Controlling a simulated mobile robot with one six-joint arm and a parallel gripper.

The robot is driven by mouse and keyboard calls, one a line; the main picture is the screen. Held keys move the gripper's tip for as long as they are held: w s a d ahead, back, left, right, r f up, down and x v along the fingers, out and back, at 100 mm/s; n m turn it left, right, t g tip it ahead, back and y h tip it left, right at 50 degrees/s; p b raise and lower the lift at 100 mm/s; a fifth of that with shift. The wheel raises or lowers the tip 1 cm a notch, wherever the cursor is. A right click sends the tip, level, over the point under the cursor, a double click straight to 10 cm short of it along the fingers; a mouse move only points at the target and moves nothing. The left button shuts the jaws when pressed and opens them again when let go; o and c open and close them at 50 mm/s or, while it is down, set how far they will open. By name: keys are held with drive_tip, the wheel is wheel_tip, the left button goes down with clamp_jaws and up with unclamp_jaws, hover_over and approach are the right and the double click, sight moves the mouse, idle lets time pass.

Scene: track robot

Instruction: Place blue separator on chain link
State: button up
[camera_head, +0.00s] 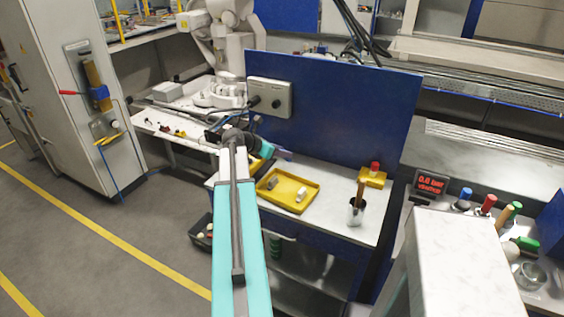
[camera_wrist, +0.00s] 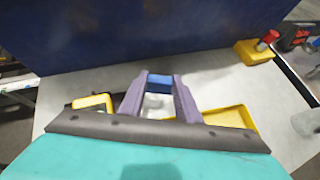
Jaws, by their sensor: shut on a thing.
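My gripper (camera_wrist: 159,92) has two purple fingers and is shut on a small blue piece, the blue separator (camera_wrist: 159,82), held between the fingertips. In the head view my gripper (camera_head: 284,155) is mostly hidden by my own arm, and the separator cannot be made out there. A yellow tray (camera_head: 270,205) lies on the white table below and in front of the gripper. In it are a light block (camera_head: 301,194) and a greyish piece (camera_head: 272,182). A pale grey piece (camera_wrist: 157,104) shows between the fingers in the wrist view. I cannot tell which piece is the chain link.
A blue panel (camera_head: 335,110) with a grey control box (camera_head: 270,97) stands behind the table (camera_head: 335,190). A yellow block with a red cap (camera_head: 373,176) and a metal cup with a brush (camera_head: 356,210) stand to the right. The table's right part between them is bare.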

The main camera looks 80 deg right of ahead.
drive_tip(key=shift+f, duration=0.35)
drive_tip(key=shift+f+p, duration=0.4)
drive_tip(key=shift+f, duration=1.5)
drive_tip(key=shift+f, duration=0.1)
drive_tip(key=o, duration=1.1)
drive_tip(key=b+v, duration=0.2)
drive_tip(key=v, duration=1)
drive_tip(key=shift+d, duration=0.1)
